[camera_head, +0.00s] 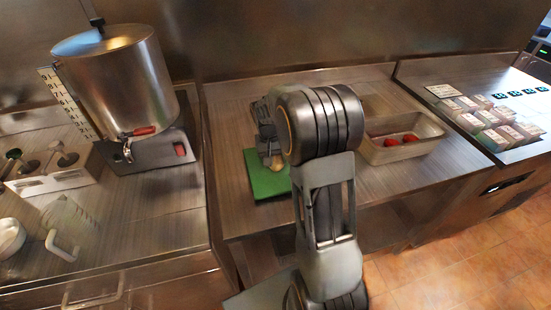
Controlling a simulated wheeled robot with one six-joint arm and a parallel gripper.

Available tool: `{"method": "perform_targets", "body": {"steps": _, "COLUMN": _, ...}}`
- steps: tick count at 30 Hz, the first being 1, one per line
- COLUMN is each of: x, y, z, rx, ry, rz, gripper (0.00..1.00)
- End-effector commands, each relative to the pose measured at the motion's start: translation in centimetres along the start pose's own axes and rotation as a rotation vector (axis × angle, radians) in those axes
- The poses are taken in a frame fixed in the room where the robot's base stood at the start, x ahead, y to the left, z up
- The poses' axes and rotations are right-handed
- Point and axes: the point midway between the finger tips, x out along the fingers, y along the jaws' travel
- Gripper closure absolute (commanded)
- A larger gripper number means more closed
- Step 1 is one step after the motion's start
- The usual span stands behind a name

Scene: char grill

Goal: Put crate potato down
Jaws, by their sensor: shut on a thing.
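The potato (276,163) is a small tan lump at my gripper's tip, over the green board (267,184). My gripper (274,157) points down and is shut on the potato. My arm hides part of the board and the right side of the gripper. I cannot tell whether the potato touches the board. The crate (432,143) is a shallow metal tray to the right of my arm, with red round items (401,139) in it.
A large steel pot (115,80) with a tap stands on the left counter, beside a rack of ladles (50,165) and a clear jug (68,222). Several small boxes (485,117) stand on the right counter. The counter (235,215) left of the board is bare.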

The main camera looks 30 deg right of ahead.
Motion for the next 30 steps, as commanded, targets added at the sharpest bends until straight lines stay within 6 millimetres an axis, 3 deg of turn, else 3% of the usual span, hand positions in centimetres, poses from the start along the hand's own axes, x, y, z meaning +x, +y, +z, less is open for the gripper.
{"method": "perform_targets", "body": {"steps": 10, "x": 0.4, "y": 0.0, "z": -0.1, "rx": 0.001, "ry": 0.001, "rz": 0.000, "gripper": 0.72}}
{"method": "perform_targets", "body": {"steps": 11, "x": 0.4, "y": -0.1, "z": -0.1, "rx": 0.001, "ry": 0.001, "rz": 0.000, "gripper": 0.44}}
{"method": "perform_targets", "body": {"steps": 14, "x": 0.3, "y": 0.0, "z": 0.0, "rx": 0.001, "ry": 0.000, "rz": 0.000, "gripper": 0.35}}
{"method": "perform_targets", "body": {"steps": 25, "x": 0.2, "y": -0.1, "z": 0.0, "rx": -0.001, "ry": -0.001, "rz": -0.001, "gripper": 0.35}}
{"method": "perform_targets", "body": {"steps": 30, "x": -1.2, "y": -0.1, "z": -0.1, "rx": 0.000, "ry": 0.003, "rz": -0.001, "gripper": 0.35}}
